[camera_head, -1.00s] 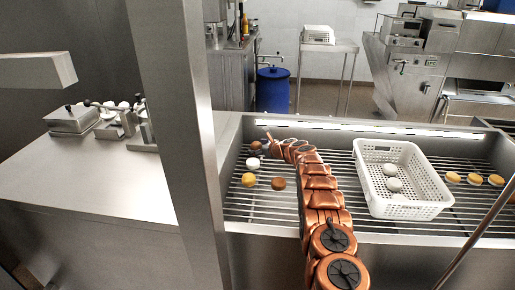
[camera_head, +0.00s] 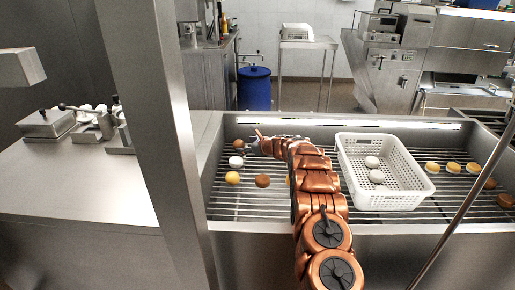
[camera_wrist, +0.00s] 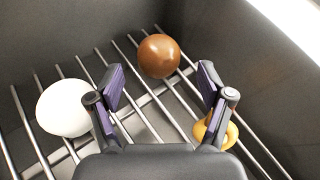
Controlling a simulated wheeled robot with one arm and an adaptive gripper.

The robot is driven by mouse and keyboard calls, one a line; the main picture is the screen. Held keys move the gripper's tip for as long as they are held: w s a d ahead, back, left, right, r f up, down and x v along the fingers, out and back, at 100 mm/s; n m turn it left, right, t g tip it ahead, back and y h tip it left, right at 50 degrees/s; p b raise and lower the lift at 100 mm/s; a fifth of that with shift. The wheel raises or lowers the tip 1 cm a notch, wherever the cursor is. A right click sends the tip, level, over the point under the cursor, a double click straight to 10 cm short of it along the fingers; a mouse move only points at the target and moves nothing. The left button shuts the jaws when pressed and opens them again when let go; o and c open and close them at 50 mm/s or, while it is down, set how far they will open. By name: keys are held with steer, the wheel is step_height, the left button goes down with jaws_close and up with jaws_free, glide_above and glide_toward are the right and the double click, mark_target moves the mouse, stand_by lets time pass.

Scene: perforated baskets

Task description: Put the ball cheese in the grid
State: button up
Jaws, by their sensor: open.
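Several balls that could be the cheese lie on the metal bar rack (camera_head: 225,200). A brown ball (camera_head: 239,144) is at the back, with a white ball (camera_head: 236,161) and a yellow ball (camera_head: 232,178) in front of it. Another brown ball (camera_head: 262,181) lies to the right. My gripper (camera_wrist: 160,85) is open and empty. In the wrist view a brown ball (camera_wrist: 159,56) lies beyond the gap between its fingers. A white ball (camera_wrist: 64,107) is left of the left finger. A yellow piece (camera_wrist: 216,130) is partly hidden by the right finger.
A white perforated basket (camera_head: 409,193) stands on the rack right of my arm, with two white round pieces (camera_head: 374,169) inside. Several yellow pieces (camera_head: 453,168) and brown pieces (camera_head: 505,201) lie right of it. Metal walls border the rack. A thin pole (camera_head: 462,200) crosses the right foreground.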

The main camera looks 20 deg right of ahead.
steer(key=shift+b+v, duration=0.65)
steer(key=shift+v, duration=3.2)
steer(key=shift+a, duration=0.1)
